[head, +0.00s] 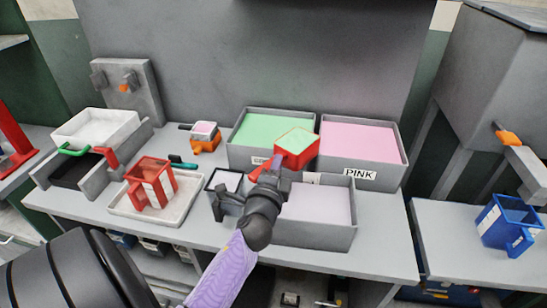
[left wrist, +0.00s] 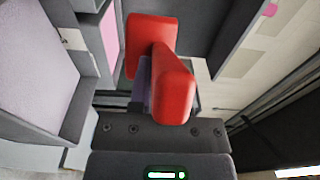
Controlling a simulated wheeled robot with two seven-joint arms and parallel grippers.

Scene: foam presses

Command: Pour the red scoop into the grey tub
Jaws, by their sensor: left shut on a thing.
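The red scoop (head: 297,150) is held up over the inner edges of the green-filled and pink-filled tubs, with pale green material in it. It looks roughly level. My left gripper (head: 268,174) is shut on its handle; the left wrist view shows the red scoop (left wrist: 172,85) close up. Several tubs have grey walls. The front grey tub (head: 312,236) holds pale lilac-grey material and stands below and right of the gripper; its label is mostly hidden by the gripper. My right gripper is not in view.
Behind stand a green-filled tub (head: 240,157) and a pink-filled tub labelled PINK (head: 403,160). A small dark-rimmed cup (head: 226,181) is beside the gripper. A blue scoop (head: 508,222) stands on the right table.

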